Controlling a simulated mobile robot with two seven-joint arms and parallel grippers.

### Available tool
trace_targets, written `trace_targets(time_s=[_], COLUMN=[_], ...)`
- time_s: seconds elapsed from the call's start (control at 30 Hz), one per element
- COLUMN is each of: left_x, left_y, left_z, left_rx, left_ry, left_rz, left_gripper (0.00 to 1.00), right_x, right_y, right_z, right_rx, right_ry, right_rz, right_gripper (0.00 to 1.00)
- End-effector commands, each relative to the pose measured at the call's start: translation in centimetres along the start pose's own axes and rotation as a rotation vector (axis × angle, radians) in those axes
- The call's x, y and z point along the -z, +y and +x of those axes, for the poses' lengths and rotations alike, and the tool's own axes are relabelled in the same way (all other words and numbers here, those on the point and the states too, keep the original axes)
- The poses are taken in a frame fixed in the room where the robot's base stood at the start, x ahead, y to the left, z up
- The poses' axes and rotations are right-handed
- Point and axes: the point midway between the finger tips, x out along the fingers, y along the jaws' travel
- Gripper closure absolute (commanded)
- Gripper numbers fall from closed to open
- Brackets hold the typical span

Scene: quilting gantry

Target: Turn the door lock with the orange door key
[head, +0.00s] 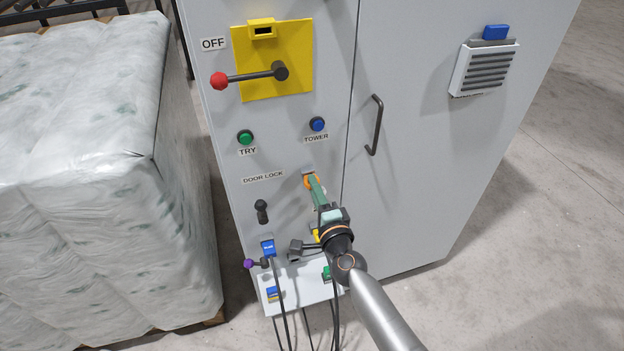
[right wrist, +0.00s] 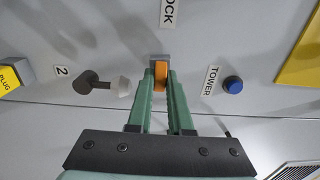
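The orange door key (head: 311,181) is at the door lock (head: 307,171), on the grey cabinet front just right of the DOOR LOCK label. My right gripper (head: 314,184) reaches up to it from below. In the right wrist view, the orange key (right wrist: 161,76) lies between the two green fingertips (right wrist: 161,82), which look closed on its sides. Its far end meets the grey lock body (right wrist: 160,58); how deep it sits is hidden. My left gripper is not in view.
A yellow plate with a red-knobbed lever (head: 219,81) is above, with TRY (head: 245,137) and TOWER (head: 317,124) buttons below it. A black handle (head: 262,211), plugs and hanging cables are lower down. A door handle (head: 374,125) is at right; a wrapped pallet (head: 90,180) stands left.

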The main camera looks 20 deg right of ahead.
Motion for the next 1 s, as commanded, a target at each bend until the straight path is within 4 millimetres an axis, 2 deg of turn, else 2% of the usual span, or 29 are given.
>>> trace_targets(time_s=[0.03, 0.13, 0.57, 0.8, 1.0], left_x=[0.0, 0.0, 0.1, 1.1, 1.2], left_y=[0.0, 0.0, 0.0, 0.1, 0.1], left_z=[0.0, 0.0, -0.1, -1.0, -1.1], left_rx=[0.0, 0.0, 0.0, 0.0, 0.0], left_ry=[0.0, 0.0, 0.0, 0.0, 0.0], left_rz=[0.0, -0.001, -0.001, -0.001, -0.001], left_gripper=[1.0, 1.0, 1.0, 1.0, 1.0], right_x=[0.0, 0.0, 0.0, 0.1, 0.1], right_y=[0.0, 0.0, -0.1, -0.2, 0.0], right_z=[0.0, 0.0, 0.0, 0.0, 0.0], right_rx=[0.0, 0.0, 0.0, 0.0, 0.001], right_ry=[0.0, 0.0, 0.0, -0.001, 0.0], right_rz=[0.0, 0.0, -0.017, -0.257, -0.335], right_gripper=[0.89, 1.0, 1.0, 1.0, 1.0])
